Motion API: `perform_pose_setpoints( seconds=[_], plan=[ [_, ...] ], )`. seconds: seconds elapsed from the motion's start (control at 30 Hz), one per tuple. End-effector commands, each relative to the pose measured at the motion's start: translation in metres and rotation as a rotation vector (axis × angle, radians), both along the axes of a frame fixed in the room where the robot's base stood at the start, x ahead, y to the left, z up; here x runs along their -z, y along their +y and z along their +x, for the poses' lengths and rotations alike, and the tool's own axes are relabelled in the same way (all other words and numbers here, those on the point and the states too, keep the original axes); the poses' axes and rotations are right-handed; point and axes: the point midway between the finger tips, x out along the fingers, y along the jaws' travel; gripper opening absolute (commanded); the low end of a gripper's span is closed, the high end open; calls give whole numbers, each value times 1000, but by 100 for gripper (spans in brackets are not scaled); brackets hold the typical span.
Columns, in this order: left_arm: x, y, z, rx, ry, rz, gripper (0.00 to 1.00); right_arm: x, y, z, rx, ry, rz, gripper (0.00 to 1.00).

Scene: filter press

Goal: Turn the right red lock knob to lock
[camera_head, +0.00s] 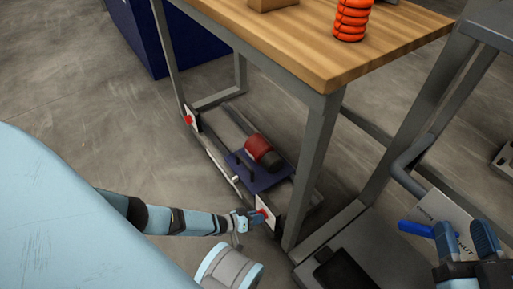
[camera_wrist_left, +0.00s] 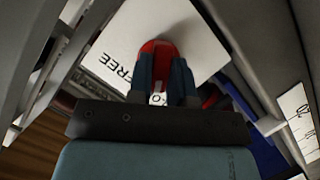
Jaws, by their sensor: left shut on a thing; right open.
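The right red lock knob (camera_head: 264,213) sits on a white plate at the near right end of the low frame. In the left wrist view the red knob (camera_wrist_left: 158,50) stands on its white label plate (camera_wrist_left: 118,38), where the word FREE and part of another word show. My left gripper (camera_head: 256,219) is shut on this knob, with a blue finger (camera_wrist_left: 141,75) on each side of it. The fingers hide part of the knob and lettering. My right gripper (camera_head: 467,240) is open at the right edge, by a blue handle (camera_head: 416,229).
Another red knob (camera_head: 188,120) is on a white plate at the far left end of the frame. A red and black motor-like cylinder (camera_head: 264,152) lies on a blue plate under the wooden table (camera_head: 300,50). A grey table leg (camera_head: 312,170) stands close right of the left gripper.

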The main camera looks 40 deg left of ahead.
Motion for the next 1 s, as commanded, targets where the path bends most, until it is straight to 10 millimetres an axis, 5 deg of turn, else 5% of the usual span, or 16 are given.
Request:
perform_pose_setpoints(
  seconds=[0.47,0.5,0.6,1.0],
  plan=[
    [-3,0,7,-7,-1,-20,0,-1,0,-1,-1,-3,3,45],
    [-3,0,7,-7,-1,-20,21,-2,0,-1,-1,-3,3,45],
    [-3,-1,7,-6,-2,-20,44,-2,0,-1,-1,-5,4,45],
    [-1,-1,3,-2,2,-18,45,-2,0,-1,-1,-4,3,45]
  ],
)
